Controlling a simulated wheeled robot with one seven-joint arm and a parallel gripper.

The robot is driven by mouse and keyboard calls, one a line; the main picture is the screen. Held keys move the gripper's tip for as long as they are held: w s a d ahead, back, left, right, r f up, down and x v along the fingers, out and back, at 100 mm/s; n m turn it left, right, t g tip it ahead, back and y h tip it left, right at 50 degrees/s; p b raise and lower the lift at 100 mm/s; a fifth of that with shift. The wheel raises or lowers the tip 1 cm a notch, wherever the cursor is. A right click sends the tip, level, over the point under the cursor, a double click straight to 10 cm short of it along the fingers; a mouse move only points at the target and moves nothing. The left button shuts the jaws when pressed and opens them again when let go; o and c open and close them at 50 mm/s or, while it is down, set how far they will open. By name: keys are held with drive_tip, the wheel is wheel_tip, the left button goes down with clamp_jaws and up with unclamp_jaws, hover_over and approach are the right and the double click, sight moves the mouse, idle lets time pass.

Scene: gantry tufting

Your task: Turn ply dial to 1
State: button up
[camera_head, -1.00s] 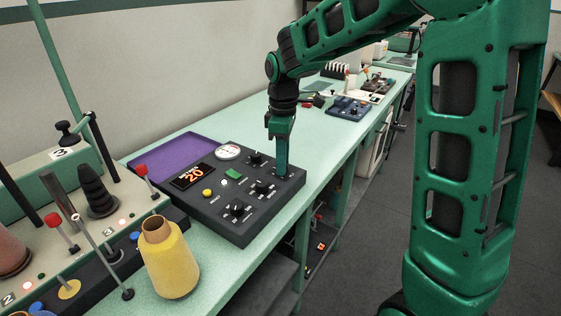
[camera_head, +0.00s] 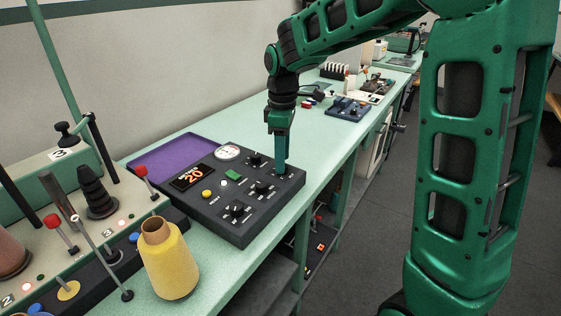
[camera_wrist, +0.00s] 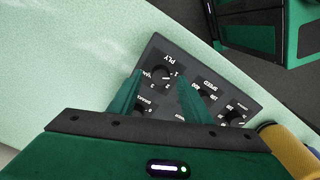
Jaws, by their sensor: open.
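The dark control box (camera_head: 238,236) sits on the pale green bench. Its ply dial (camera_wrist: 160,77) is a black knob beside the printed word PLY, with small numbers around it, in the wrist view. I cannot surely read which number its pointer faces. My gripper (camera_wrist: 159,77) is open, with one finger on each side of the ply dial; whether they touch it I cannot tell. In the head view my gripper (camera_head: 281,170) points down over the box's right corner and hides the ply dial.
Other black knobs, including a speed dial (camera_wrist: 205,94), sit beside it on the box. The display (camera_head: 192,176) reads 20. A purple tray (camera_head: 172,150) lies behind, and a yellow thread cone (camera_head: 170,265) stands in front. The bench beyond is clear up to a blue device (camera_head: 348,109).

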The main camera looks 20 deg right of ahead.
wheel_tip(320, 180, up, 9)
idle(0.3)
idle(0.4)
drive_tip(key=s+d+f+m, duration=0.1)
drive_tip(key=s+d+m, duration=0.4)
drive_tip(key=s+d, duration=0.35)
drive_tip(key=s+d+f+m, duration=0.3)
drive_tip(key=s+m, duration=0.1)
drive_tip(key=s, duration=0.3)
drive_tip(key=s+d+f+m, duration=0.3)
drive_tip(key=s+m, duration=0.1)
drive_tip(key=s, duration=0.4)
drive_tip(key=s+d+f+m, duration=0.3)
drive_tip(key=s+m, duration=0.2)
drive_tip(key=s, duration=0.3)
